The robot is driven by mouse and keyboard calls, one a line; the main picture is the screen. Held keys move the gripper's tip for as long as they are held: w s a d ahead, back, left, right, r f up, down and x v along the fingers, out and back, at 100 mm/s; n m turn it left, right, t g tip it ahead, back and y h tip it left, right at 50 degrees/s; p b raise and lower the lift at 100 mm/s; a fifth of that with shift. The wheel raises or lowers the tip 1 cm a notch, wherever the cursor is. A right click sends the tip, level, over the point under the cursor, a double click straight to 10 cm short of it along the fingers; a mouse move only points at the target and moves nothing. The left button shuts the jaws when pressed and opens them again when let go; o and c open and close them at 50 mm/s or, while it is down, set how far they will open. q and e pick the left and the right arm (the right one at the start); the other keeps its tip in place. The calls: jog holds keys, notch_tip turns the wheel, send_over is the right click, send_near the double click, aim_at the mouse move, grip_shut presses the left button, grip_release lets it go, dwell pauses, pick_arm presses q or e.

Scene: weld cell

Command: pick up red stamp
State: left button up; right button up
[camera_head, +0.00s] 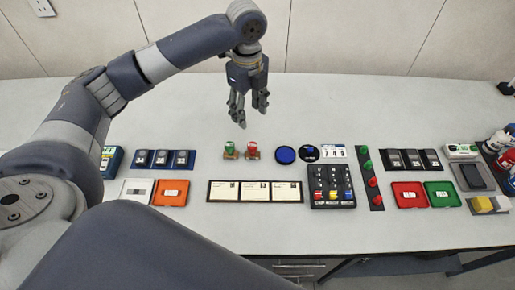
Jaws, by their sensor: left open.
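The likely red stamp, a small piece with a red top (251,146) on a brownish base, stands upright on the grey-white bench. A similar green-topped piece (231,148) stands close on its left. My left gripper (249,113) points down, open and empty, behind and above the two pieces, touching neither. My right gripper is not in view.
In front lies a black tray with three cards (255,191). A blue round pad (286,155) and a black rack (332,186) are to the right. Red (410,195) and green (442,194) trays lie farther right. The bench behind is clear.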

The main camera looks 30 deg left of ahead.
pick_arm(q)
jog(key=b, duration=0.4)
send_over(252, 145)
notch_tip(252, 145, down, 4)
notch_tip(252, 145, down, 3)
jog(key=shift+s+a+r, duration=0.15)
jog(key=shift+r, duration=0.05)
notch_tip(252, 145, down, 4)
jog(key=shift+r, duration=0.25)
jog(key=shift+f, duration=0.6)
jog(key=f+p, duration=0.2)
jog(key=f, duration=0.2)
jog(key=shift+d+f, duration=0.2)
jog(key=shift+w+f, duration=0.2)
jog(key=shift+f, duration=0.05)
grip_shut()
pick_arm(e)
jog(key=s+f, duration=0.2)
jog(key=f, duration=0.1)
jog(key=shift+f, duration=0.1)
